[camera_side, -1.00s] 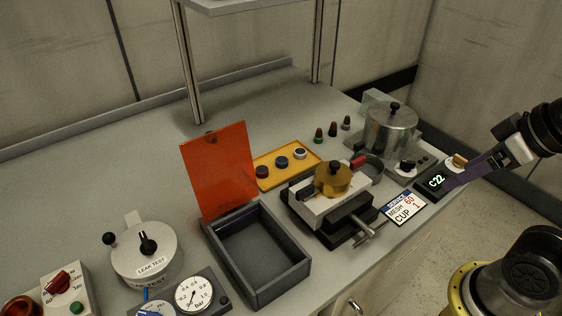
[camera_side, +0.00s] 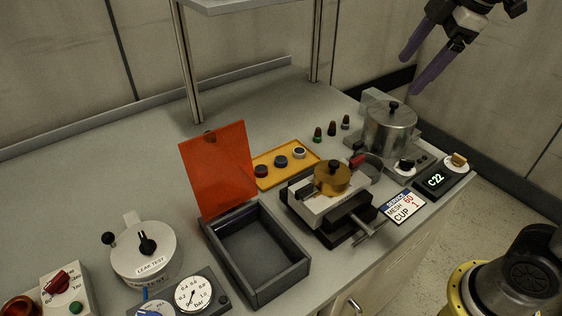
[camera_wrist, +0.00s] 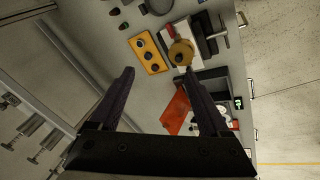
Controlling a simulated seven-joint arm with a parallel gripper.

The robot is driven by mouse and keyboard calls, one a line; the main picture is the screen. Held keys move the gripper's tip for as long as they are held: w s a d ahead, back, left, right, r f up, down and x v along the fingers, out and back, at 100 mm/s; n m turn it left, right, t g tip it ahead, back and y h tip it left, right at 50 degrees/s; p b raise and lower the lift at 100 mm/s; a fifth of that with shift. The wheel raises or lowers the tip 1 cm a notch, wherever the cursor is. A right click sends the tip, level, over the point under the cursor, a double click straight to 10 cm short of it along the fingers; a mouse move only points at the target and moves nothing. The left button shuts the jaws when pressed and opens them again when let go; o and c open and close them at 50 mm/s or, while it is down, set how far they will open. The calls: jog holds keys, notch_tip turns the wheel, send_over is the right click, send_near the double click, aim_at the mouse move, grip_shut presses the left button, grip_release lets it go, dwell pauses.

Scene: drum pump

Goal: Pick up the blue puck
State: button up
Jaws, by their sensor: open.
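The blue puck (camera_side: 281,162) sits in the middle of a row of three in the yellow tray (camera_side: 259,158). A dark red puck (camera_side: 262,171) is on its left and a pale-rimmed puck (camera_side: 299,153) on its right. My gripper (camera_side: 410,76) is open and empty, high above the bench at the upper right, well away from the tray. In the wrist view the tray (camera_wrist: 139,39) shows beyond my spread fingers (camera_wrist: 159,72), and its pucks look dark there.
An orange lid (camera_side: 218,168) stands open on a grey box (camera_side: 262,285) left of the tray. A vise with a brass part (camera_side: 333,178) is in front of it. Several small coloured plugs (camera_side: 332,129) and a metal pot (camera_side: 390,132) stand to the right. A shelf post (camera_side: 188,65) rises behind.

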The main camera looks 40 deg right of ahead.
jog(key=w+a+n, duration=0.1)
jog(key=w+n, duration=0.1)
jog(key=w, duration=0.5)
jog(key=n+g, duration=0.4)
send_over(281, 159)
notch_tip(281, 159, down, 17)
jog(key=shift+n+g, duration=0.3)
jog(key=shift+g, duration=0.1)
jog(key=f, duration=1.1)
jog(key=shift+s+a, duration=0.1)
jog(key=shift+s, duration=0.15)
jog(key=shift+w+f, duration=0.2)
jog(key=shift+f, duration=2.8)
grip_shut()
